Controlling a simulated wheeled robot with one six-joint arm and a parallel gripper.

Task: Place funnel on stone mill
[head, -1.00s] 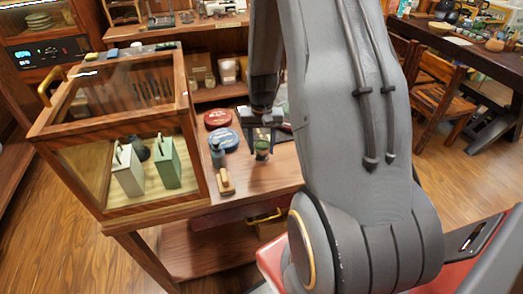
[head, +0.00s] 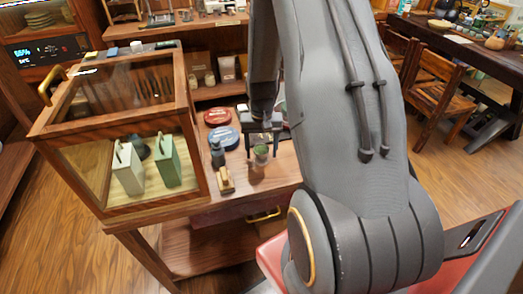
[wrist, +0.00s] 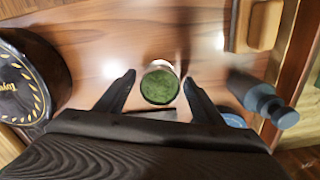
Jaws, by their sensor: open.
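My gripper (head: 263,143) is open above the wooden table top, its two fingers spread apart. In the wrist view the fingertips (wrist: 158,85) stand on either side of a small round pale-rimmed cup with a green top (wrist: 160,84), with a gap on each side. The same cup shows in the head view (head: 261,155), just below the fingers. I cannot make out a funnel or a stone mill for certain. A blue-grey bottle-shaped thing with a knobbed end (wrist: 262,98) is to the right in the wrist view; it also shows in the head view (head: 218,154).
A red tin (head: 217,117) and a blue tin (head: 223,138) lie behind the bottle. A small wooden-handled piece (head: 225,181) lies at the table's front. A glass-sided wooden cabinet (head: 115,120) stands at left. My arm hides the table's right side.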

